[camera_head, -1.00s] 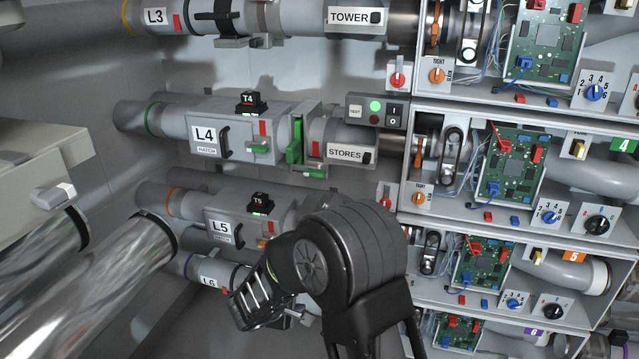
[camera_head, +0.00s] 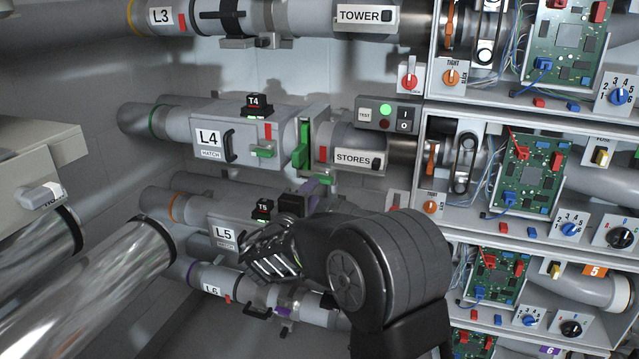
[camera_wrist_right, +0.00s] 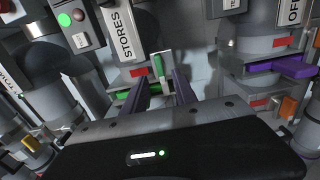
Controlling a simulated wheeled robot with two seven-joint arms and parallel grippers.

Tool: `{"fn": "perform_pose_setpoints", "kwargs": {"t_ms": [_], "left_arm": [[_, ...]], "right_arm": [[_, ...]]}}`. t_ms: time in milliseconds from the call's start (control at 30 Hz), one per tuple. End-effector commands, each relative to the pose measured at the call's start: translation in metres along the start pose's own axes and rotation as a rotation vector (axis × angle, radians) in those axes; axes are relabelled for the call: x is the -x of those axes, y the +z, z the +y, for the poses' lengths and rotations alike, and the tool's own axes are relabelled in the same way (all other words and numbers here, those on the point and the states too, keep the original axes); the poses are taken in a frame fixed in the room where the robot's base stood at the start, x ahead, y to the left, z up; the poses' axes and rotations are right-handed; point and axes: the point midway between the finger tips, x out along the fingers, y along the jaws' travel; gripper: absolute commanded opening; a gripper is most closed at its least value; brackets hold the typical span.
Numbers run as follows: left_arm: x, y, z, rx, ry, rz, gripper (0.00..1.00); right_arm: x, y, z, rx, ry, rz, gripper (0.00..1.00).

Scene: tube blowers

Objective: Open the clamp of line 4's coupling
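Line 4's coupling (camera_head: 322,136) sits between the grey L4 hatch box (camera_head: 210,135) and the STORES pipe (camera_head: 358,159). Its green clamp lever (camera_head: 302,145) stands upright against the coupling. In the wrist view the green lever (camera_wrist_right: 158,66) shows ahead, between the finger lines, with more green low on the clamp (camera_wrist_right: 122,95). My right gripper (camera_head: 315,186) is just below the coupling, pointing up at it. Its purple fingers (camera_wrist_right: 160,90) are spread apart with nothing visibly held between them. Contact with the clamp cannot be told. My left gripper is not in view.
The L5 hatch box (camera_head: 226,233) and the L6 pipe (camera_head: 210,280) lie below, close to my right arm. A switch box with a green light (camera_head: 388,114) is above STORES. Open circuit-board bays (camera_head: 530,175) fill the right side.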

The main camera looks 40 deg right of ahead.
Motion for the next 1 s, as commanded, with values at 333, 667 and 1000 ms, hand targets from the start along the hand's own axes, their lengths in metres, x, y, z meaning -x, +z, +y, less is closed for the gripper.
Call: {"fn": "perform_pose_setpoints", "kwargs": {"t_ms": [333, 667, 1000], "left_arm": [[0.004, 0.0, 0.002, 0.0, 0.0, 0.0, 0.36], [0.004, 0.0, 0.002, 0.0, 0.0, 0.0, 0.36], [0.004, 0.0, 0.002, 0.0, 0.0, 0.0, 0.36]], "right_arm": [[-0.051, 0.001, 0.0, 0.003, 0.001, -0.002, 0.34], [-0.057, 0.0, 0.0, 0.001, -0.001, 0.0, 0.34], [-0.057, 0.0, 0.0, 0.001, -0.001, 0.0, 0.09]]}}
